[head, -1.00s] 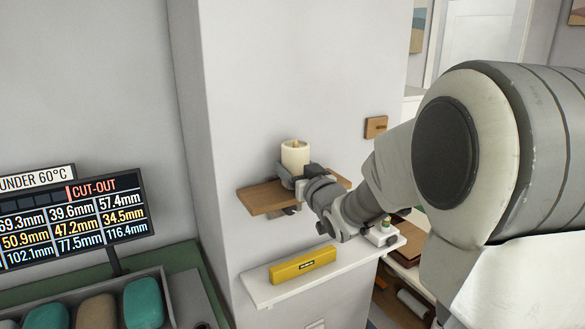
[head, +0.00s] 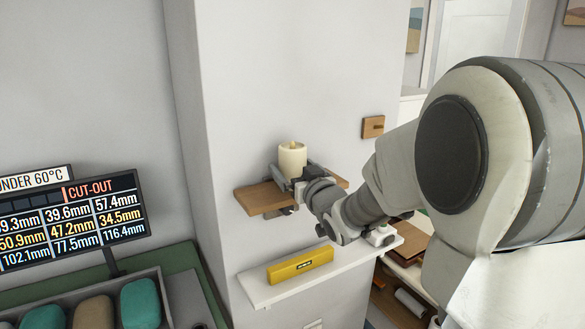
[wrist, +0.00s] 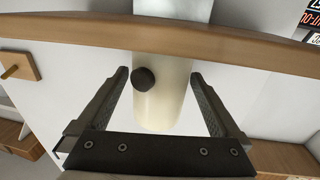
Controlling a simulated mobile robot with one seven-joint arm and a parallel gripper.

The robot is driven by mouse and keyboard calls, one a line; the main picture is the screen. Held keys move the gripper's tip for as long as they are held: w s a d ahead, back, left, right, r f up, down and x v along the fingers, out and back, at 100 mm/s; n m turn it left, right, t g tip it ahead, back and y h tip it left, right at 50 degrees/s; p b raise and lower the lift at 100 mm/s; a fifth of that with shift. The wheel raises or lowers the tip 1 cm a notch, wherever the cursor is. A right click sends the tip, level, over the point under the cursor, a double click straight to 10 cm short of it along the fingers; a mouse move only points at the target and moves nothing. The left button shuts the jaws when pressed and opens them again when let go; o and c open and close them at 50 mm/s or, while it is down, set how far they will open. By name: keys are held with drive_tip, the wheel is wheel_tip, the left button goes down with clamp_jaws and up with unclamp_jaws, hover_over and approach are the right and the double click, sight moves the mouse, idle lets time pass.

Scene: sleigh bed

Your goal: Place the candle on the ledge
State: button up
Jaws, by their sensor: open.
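The cream candle (head: 292,161) is upright at the wooden ledge (head: 258,200) on the wall. Its base is hidden behind my gripper in the head view, so I cannot tell exactly how it meets the board. My gripper (head: 291,176) is at the candle's lower part. In the wrist view, the candle (wrist: 163,104) is between the two spread fingers of my gripper (wrist: 161,82), with gaps on both sides. The ledge's wooden edge (wrist: 230,48) crosses the top of that view. A dark round spot shows against the candle.
A white shelf (head: 262,293) below holds a yellow box (head: 300,266) and a small white object (head: 381,235). A wooden block (head: 373,127) is on the wall to the right. A display board (head: 72,222) stands at the left. The wall above the ledge is clear.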

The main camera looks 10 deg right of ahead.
drive_tip(key=s+d+f+m+g+h, duration=0.1)
drive_tip(key=s+d+g+h, duration=0.1)
drive_tip(key=s, duration=0.6)
drive_tip(key=s+d+f+m+g+h, duration=0.1)
drive_tip(key=s+d+g+h, duration=0.15)
drive_tip(key=s, duration=0.55)
drive_tip(key=s+a+f+g, duration=0.1)
drive_tip(key=s+f+g, duration=0.1)
drive_tip(key=s, duration=0.4)
drive_tip(key=s+a+f+g+y, duration=0.1)
drive_tip(key=s+a+f+g, duration=0.1)
drive_tip(key=s, duration=0.4)
drive_tip(key=s+a+f+g, duration=0.1)
drive_tip(key=s+f+g, duration=0.1)
drive_tip(key=s, duration=0.5)
drive_tip(key=shift+a+g+b, duration=0.25)
drive_tip(key=shift+g+b, duration=0.2)
drive_tip(key=shift+g, duration=0.4)
drive_tip(key=shift+f, duration=0.1)
